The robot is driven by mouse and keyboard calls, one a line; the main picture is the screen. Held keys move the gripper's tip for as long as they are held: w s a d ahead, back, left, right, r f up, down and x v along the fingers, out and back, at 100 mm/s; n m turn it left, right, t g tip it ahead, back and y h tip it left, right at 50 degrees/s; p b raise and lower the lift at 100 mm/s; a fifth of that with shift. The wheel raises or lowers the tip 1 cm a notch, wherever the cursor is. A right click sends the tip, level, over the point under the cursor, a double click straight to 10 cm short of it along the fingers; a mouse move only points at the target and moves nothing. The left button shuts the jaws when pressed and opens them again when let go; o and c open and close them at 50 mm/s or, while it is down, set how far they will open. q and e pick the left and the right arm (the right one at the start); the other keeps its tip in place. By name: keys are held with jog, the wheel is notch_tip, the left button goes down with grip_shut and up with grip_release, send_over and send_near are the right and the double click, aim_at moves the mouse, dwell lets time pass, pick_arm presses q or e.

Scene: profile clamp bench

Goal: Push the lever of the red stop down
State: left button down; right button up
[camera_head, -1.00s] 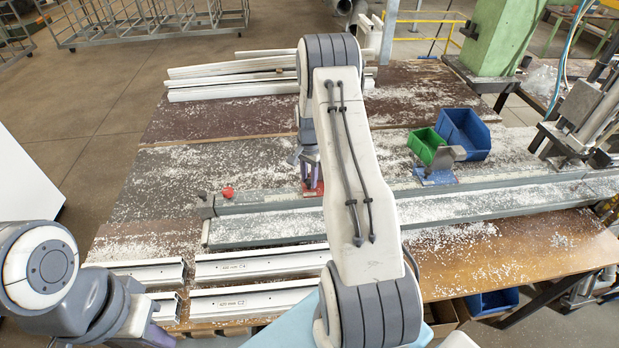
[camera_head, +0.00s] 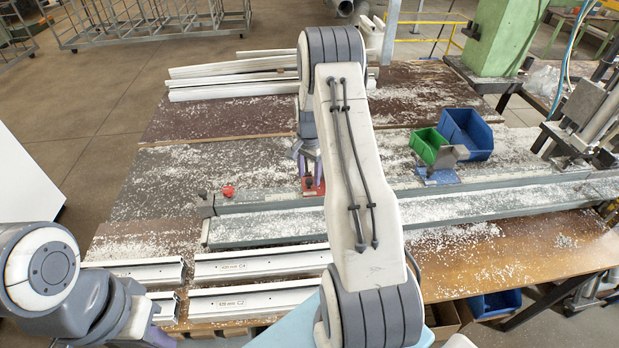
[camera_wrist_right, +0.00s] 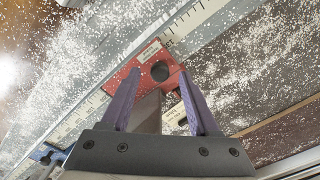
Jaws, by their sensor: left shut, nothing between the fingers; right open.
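The red stop (camera_head: 309,190) sits on the rail of the bench, partly hidden behind my right arm in the head view. In the right wrist view the red stop (camera_wrist_right: 146,72) shows a dark round knob or hole, and a grey plate that looks like its lever (camera_wrist_right: 148,112) lies between my fingers. My right gripper (camera_wrist_right: 157,92) is open, its purple fingers over the stop; whether they touch it I cannot tell. It also shows in the head view (camera_head: 311,176). My left gripper (camera_head: 150,335) is shut and empty at the lower left, partly cut off.
A blue stop (camera_head: 437,177) with a raised grey lever stands further right on the rail. Behind it are a green bin (camera_head: 427,146) and a blue bin (camera_head: 467,133). A red knob (camera_head: 228,191) is at the rail's left end. White profiles (camera_head: 262,263) lie in front.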

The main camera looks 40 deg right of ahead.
notch_tip(320, 180, up, 9)
jog(key=b, duration=0.2)
jog(key=shift+b, duration=0.3)
